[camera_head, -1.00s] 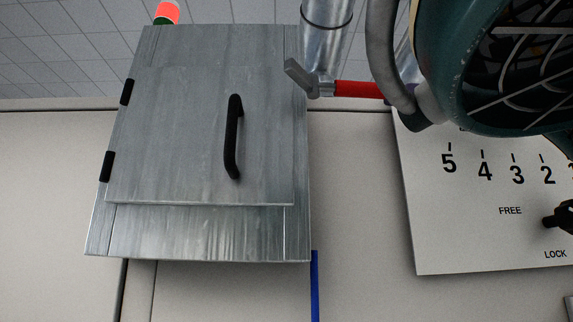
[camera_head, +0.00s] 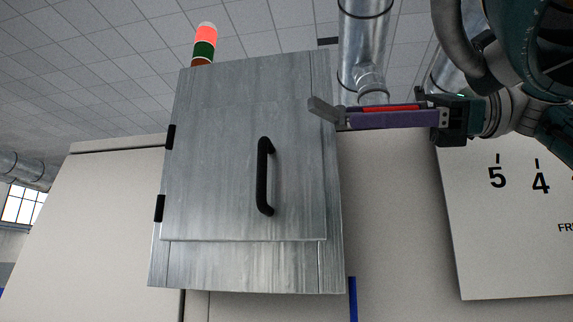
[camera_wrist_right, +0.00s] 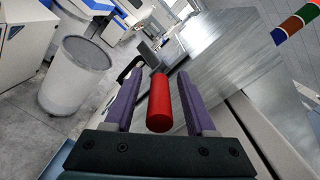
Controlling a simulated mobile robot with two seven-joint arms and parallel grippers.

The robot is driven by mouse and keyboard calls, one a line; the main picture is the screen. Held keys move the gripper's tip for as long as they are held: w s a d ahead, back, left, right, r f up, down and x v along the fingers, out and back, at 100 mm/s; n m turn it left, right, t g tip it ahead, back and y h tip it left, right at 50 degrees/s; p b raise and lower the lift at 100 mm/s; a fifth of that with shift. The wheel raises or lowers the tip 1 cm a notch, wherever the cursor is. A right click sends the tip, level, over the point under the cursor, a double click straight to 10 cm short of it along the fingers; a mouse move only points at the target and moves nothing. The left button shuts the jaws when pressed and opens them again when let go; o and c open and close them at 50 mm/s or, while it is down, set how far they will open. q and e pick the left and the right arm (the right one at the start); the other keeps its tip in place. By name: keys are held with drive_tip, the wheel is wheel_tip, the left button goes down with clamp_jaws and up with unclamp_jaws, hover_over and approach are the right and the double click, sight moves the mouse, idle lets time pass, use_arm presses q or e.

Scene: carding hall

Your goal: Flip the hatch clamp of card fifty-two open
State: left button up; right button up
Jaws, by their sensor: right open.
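The grey metal hatch (camera_head: 215,130) is shut on its box, with a black bar handle (camera_head: 263,177) and two black hinges on its left edge. The clamp (camera_head: 325,109) is at the hatch's upper right edge. Its red lever (camera_head: 388,107) points right. My right gripper (camera_head: 350,116) has come in from the right, with its purple fingers along the lever. In the right wrist view the red lever (camera_wrist_right: 160,105) lies between the two open fingers, with a gap visible on each side. My left gripper is out of view.
A numbered white panel (camera_head: 500,240) is at the right, partly behind my arm. A signal lamp (camera_head: 204,45) stands behind the box. A metal duct (camera_head: 364,45) rises behind the clamp. A grey bin (camera_wrist_right: 75,80) stands on the floor in the wrist view.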

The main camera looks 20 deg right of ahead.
clamp_jaws()
idle(0.4)
idle(1.0)
